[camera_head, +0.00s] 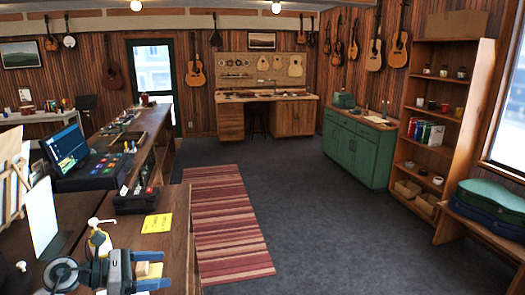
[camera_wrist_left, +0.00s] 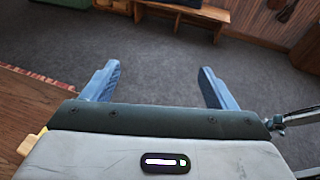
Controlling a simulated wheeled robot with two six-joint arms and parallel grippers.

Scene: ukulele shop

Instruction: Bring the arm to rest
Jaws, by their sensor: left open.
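My left gripper (camera_head: 163,270) is low at the left of the head view, over the near end of the wooden counter (camera_head: 180,215). Its blue fingers are spread apart. In the left wrist view the left gripper (camera_wrist_left: 157,76) is open, with only grey floor showing between its fingers. A pale yellow block (camera_head: 150,270) shows between the fingers in the head view; whether it lies below them is hard to tell. A small yellow piece (camera_wrist_left: 30,142) shows beside the gripper housing in the wrist view. My right gripper is out of view.
A yellow note (camera_head: 157,223), a black tray (camera_head: 136,201) and a pump bottle (camera_head: 99,238) are on the counter close to the gripper. The grey floor (camera_head: 320,220) is clear beyond the striped rug (camera_head: 225,225).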

